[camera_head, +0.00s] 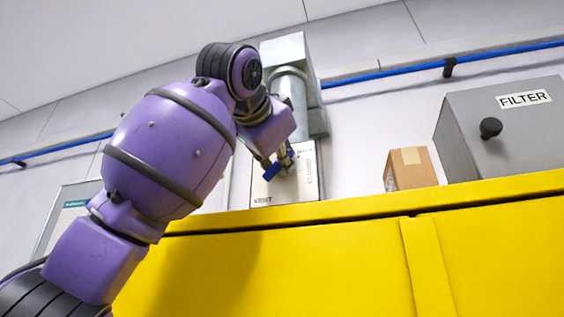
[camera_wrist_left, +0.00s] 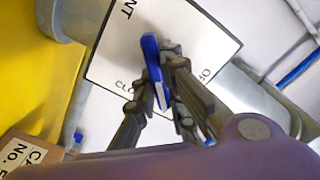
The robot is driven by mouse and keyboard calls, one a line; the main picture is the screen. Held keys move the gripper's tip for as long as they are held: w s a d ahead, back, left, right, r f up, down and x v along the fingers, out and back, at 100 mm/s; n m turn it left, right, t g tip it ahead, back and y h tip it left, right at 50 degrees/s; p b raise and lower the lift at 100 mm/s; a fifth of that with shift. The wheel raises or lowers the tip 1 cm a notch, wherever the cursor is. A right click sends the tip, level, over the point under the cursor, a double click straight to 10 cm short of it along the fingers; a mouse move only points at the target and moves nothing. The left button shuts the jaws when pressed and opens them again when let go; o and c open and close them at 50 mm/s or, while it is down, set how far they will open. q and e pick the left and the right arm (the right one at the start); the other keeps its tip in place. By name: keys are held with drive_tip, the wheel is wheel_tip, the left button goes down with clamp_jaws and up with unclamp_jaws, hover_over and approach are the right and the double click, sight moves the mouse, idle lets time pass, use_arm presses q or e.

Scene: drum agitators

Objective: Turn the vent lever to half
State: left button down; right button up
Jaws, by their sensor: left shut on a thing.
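The vent panel (camera_head: 300,187) is a white plate on the wall behind the yellow housing, below a grey duct. The blue vent lever (camera_head: 271,172) stands out from it. My left gripper (camera_head: 284,160) reaches the panel from the upper left and is shut on the lever. In the left wrist view the blue lever (camera_wrist_left: 152,62) lies between the fingers of the left gripper (camera_wrist_left: 162,95). The panel (camera_wrist_left: 112,62) there carries partly hidden lettering, beginning "CLO" on one side and an "O" on the other. The exact lever setting cannot be read. My right gripper is not in view.
The yellow housing (camera_head: 330,250) fills the front below the panel. A small cardboard box (camera_head: 411,169) and a grey filter cabinet (camera_head: 505,130) with a black knob stand to the right. The grey duct (camera_head: 293,82) rises above the panel. A blue pipe (camera_head: 400,70) runs along the wall.

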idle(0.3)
use_arm(q)
drive_tip(key=c, duration=1.8)
unclamp_jaws()
drive_tip(key=shift+s, duration=0.1)
drive_tip(key=v, duration=1.2)
